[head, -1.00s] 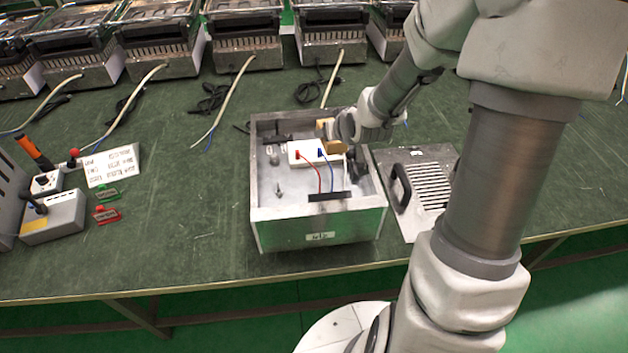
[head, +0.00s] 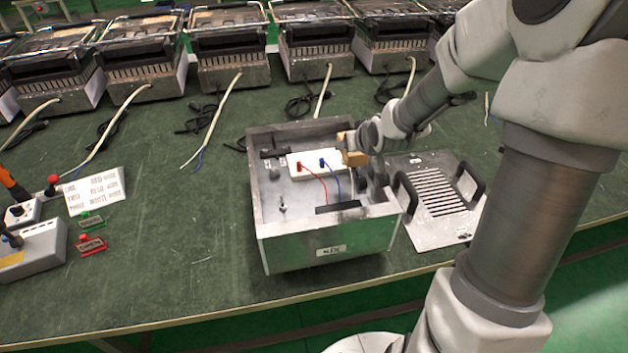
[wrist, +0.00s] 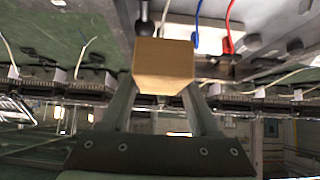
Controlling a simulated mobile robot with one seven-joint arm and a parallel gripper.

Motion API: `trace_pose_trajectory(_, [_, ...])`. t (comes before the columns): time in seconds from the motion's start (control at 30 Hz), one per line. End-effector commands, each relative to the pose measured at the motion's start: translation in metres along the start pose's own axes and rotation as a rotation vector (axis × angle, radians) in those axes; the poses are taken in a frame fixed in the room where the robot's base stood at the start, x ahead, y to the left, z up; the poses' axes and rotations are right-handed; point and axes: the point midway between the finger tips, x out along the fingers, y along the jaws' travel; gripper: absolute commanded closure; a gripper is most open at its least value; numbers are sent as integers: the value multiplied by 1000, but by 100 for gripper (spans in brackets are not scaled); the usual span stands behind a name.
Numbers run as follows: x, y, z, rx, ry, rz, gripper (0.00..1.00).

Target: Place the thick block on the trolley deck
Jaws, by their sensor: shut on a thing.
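The thick block (wrist: 163,64) is a tan block, held between the two fingers of my gripper (wrist: 163,88) in the wrist view. In the head view the block (head: 353,152) shows as a small tan shape at the end of my arm, over the right rear part of an open metal box (head: 330,240). My gripper (head: 368,142) is partly hidden there by the wrist. I cannot tell whether the block touches the box. No trolley deck can be made out in either view.
In the box is a white terminal piece (head: 312,164) with red and blue wires. A slotted metal panel with black handles (head: 440,200) lies at right. Several grill-like appliances with cables line the back. Control boxes (head: 35,247) and a label card (head: 93,191) are at left.

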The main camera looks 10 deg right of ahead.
Motion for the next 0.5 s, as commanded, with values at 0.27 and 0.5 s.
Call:
trace_pose_trajectory(0.27, [22, -31, 8, -3, 1, -3, 100])
trace_pose_trajectory(0.5, [37, -56, 14, -2, 0, -4, 100])
